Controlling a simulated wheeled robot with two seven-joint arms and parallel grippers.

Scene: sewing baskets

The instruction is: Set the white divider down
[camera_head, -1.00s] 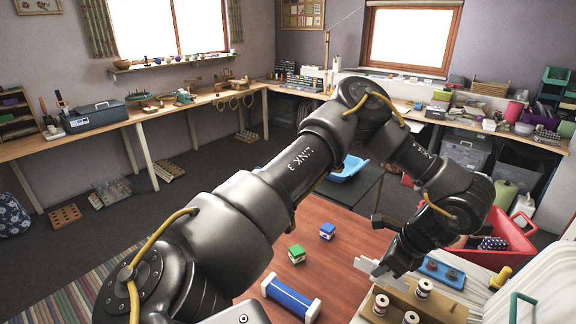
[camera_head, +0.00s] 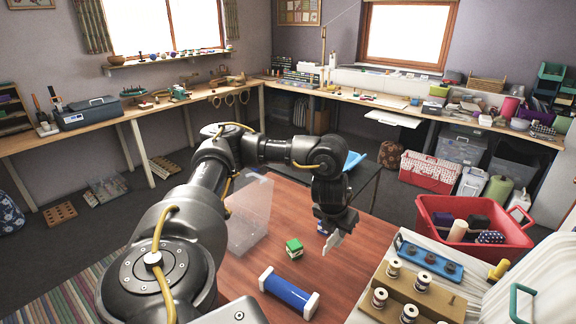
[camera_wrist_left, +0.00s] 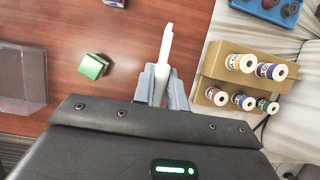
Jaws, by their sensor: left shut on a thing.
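My left gripper (camera_head: 331,222) hangs over the right part of the red-brown table (camera_head: 364,262), pointing down. It is shut on the white divider (camera_head: 334,241), a thin pale piece that sticks out below the fingers. In the left wrist view the fingers (camera_wrist_left: 159,84) pinch the divider (camera_wrist_left: 166,46), and its free end extends away over wood. The divider looks held above the table, though the exact gap is hard to tell. My right gripper is not in view.
A green-and-white block (camera_head: 294,248) and a blue white-ended roll (camera_head: 288,293) lie on the table. A clear bin (camera_head: 249,215) stands left. A spool rack (camera_head: 446,301), blue tray (camera_head: 429,265) and red basket (camera_head: 432,204) are right. A blue block is partly hidden behind my gripper.

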